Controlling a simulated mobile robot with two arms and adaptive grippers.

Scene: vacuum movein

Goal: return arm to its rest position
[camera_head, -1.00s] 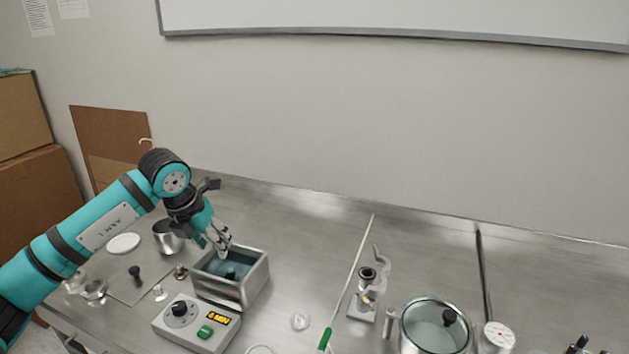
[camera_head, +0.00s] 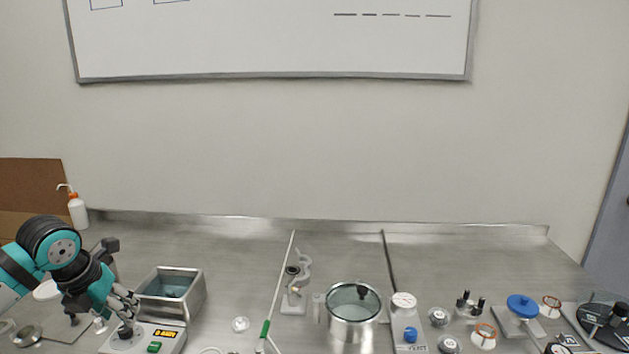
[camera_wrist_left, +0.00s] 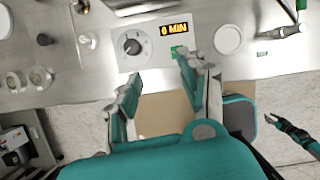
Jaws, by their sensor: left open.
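My left gripper (camera_head: 128,315) is at the lower left in the head view, in front of the open metal bath box (camera_head: 203,300) and over its control panel (camera_head: 168,340). It is open and empty, its two fingers spread apart in the left wrist view (camera_wrist_left: 160,72). That view looks down past the fingers at the panel's dial (camera_wrist_left: 132,46) and its lit display, with the bench edge and floor beyond. What looks like my right gripper (camera_wrist_left: 277,122) shows small at the right of the wrist view; its jaws are too small to read.
A white bottle (camera_head: 78,211) stands at the back left. A glass-lidded pot (camera_head: 352,330), a clamp-like stand (camera_head: 296,285), a white gauge unit (camera_head: 404,320) and several small fittings stand to the right. The back middle of the metal bench (camera_head: 340,250) is clear.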

